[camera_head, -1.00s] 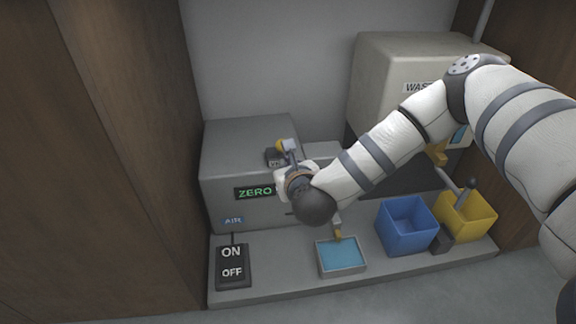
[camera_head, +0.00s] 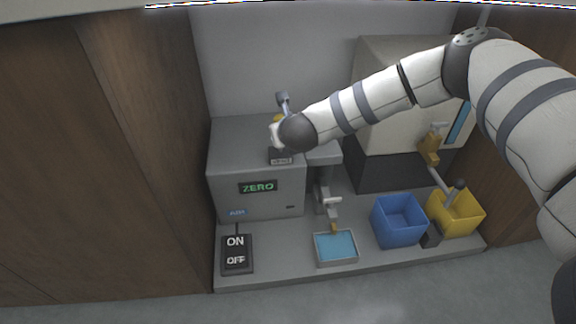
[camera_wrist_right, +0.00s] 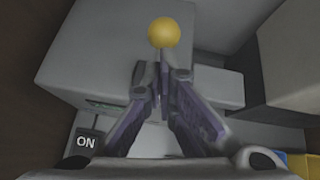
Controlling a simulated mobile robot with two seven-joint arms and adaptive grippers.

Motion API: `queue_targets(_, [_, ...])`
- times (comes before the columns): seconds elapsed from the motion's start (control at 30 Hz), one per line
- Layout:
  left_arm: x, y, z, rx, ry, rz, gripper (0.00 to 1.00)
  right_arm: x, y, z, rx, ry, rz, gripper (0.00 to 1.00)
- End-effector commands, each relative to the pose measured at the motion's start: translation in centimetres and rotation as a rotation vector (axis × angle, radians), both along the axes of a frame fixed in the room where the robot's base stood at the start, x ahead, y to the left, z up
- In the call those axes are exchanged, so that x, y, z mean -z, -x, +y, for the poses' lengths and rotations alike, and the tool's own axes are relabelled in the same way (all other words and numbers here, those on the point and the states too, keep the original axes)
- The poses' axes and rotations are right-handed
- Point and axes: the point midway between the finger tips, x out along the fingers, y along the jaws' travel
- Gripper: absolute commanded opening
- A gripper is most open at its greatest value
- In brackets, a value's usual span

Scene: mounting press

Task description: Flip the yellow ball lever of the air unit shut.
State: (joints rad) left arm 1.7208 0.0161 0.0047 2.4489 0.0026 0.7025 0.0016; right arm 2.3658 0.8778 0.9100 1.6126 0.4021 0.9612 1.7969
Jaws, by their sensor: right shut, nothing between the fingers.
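The air unit (camera_head: 225,190) is a grey box with a green ZERO display and a blue AIR label, at the left of the bench. Its yellow ball lever (camera_head: 278,118) stands above a small dark labelled base (camera_head: 281,158) on top of the box; my right wrist hides much of it. The yellow ball (camera_wrist_right: 164,32) shows whole in the right wrist view, at the top middle, with its thin stem running down between my fingertips' line of sight. My right gripper (camera_wrist_right: 159,78) is shut and empty, close to the ball; I cannot tell whether it touches. My left gripper is not in view.
An ON/OFF switch box (camera_head: 236,254) stands in front of the unit. A shallow tray with a blue surface (camera_head: 335,262), a blue bin (camera_head: 398,240) and a yellow bin (camera_head: 470,225) stand to the right. A large beige waste unit (camera_head: 385,60) is behind; wooden walls flank the bench.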

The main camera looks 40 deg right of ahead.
Motion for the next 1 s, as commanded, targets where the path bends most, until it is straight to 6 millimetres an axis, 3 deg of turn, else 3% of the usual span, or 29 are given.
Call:
queue_targets(0.37, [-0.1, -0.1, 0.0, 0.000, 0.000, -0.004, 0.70, -0.6, -1.3, -0.8, 0.000, 0.001, 0.001, 0.00])
queue_targets(1.0, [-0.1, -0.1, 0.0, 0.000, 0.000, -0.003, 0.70, -0.5, -1.4, -0.9, -0.001, 0.001, 0.001, 0.00])
